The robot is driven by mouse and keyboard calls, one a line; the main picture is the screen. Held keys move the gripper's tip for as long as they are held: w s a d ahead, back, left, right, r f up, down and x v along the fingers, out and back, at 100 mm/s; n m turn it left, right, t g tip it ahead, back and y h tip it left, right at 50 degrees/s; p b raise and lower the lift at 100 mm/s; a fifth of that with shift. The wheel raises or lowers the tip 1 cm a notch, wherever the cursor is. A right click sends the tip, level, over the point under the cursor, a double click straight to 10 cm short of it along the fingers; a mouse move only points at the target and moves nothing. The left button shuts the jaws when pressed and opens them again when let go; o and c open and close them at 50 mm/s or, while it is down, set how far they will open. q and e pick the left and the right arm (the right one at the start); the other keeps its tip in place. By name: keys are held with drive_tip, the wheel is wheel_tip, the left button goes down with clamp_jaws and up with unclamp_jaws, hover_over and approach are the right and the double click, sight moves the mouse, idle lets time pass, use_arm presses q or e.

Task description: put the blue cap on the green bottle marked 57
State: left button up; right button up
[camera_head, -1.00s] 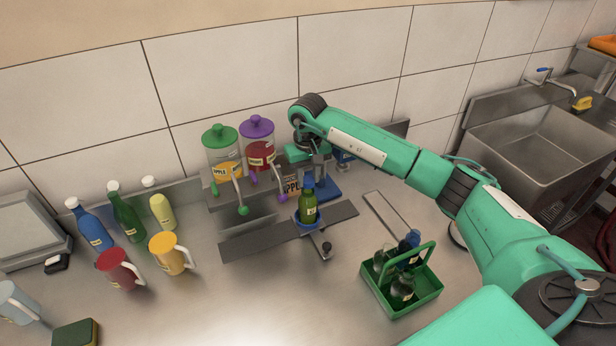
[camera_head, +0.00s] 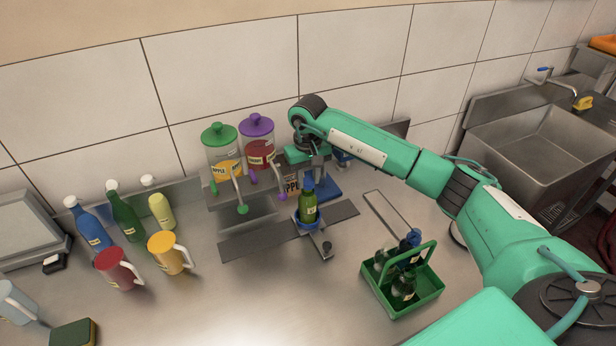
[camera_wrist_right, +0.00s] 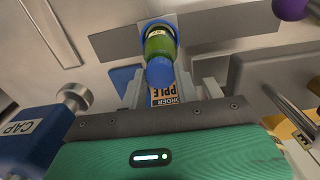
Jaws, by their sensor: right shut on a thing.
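The green bottle (camera_head: 309,208) stands upright in a blue ring holder (camera_head: 298,221) on a dark strip. Its label is too small to read in the head view. The blue cap (camera_head: 308,184) is at the bottle's mouth, in line with the neck. In the right wrist view the cap (camera_wrist_right: 160,71) covers the top of the green bottle (camera_wrist_right: 158,43); I cannot tell whether it is fully seated. My right gripper (camera_head: 311,173) is shut on the cap from above, and its fingers (camera_wrist_right: 160,85) flank the cap. My left gripper is not in view.
Juice dispensers with a green lid (camera_head: 219,132) and a purple lid (camera_head: 256,123) stand behind. A blue unit marked CAP (camera_wrist_right: 35,135) is close to my right gripper. A green bottle carrier (camera_head: 418,303) is at front right. Bottles and mugs (camera_head: 120,268) stand left.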

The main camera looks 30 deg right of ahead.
sight(308, 181)
drive_tip(key=shift+f, duration=0.15)
drive_tip(key=o, duration=0.8)
drive_tip(key=shift+o, duration=0.2)
drive_tip(key=shift+r+p, duration=0.85)
drive_tip(key=shift+r, duration=2.65)
